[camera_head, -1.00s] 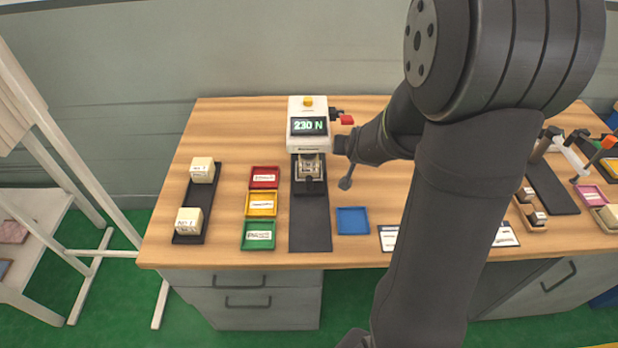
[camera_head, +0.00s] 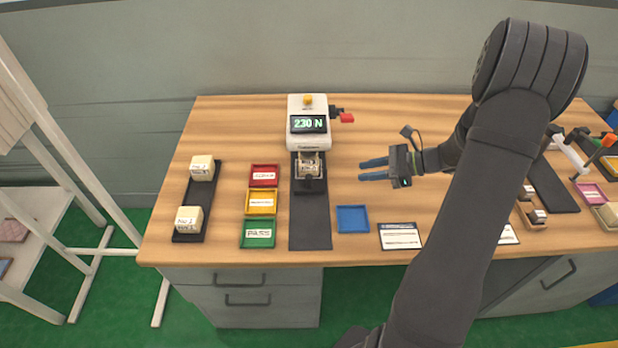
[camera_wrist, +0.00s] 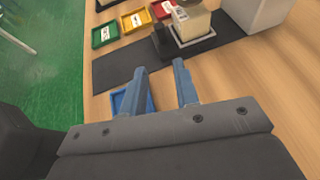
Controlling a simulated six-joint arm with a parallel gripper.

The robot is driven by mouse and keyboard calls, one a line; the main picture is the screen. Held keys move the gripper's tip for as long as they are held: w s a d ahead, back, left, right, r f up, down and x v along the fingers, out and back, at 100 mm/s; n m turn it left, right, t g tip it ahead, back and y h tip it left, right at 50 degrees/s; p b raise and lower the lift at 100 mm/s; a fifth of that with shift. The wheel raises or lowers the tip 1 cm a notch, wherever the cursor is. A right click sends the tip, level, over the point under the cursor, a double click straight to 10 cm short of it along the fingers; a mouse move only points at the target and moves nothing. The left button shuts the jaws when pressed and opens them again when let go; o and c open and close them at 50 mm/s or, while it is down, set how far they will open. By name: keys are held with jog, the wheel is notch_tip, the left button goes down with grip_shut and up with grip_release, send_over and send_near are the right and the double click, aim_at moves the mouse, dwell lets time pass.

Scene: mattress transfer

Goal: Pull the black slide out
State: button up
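The black slide (camera_head: 310,187) sits on the long dark mat under the white testing machine (camera_head: 308,131), whose display reads 230 N. In the wrist view the slide (camera_wrist: 193,46) shows beyond the fingers, at the upper middle. My gripper (camera_head: 373,169) is to the right of the slide, apart from it, with its two blue fingers pointing left. In the wrist view the fingers (camera_wrist: 158,85) are spread with nothing between them.
Red, yellow and green trays (camera_head: 261,204) stand left of the mat (camera_head: 310,230). A blue tray (camera_head: 352,219) lies right of it, near a white card (camera_head: 399,236). A black rack (camera_head: 187,226) with two pale blocks is at the left. A red-tipped lever (camera_head: 346,118) sticks out beside the machine.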

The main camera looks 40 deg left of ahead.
send_near(309, 176)
jog(key=x, duration=1)
jog(key=shift+f, duration=0.4)
grip_shut()
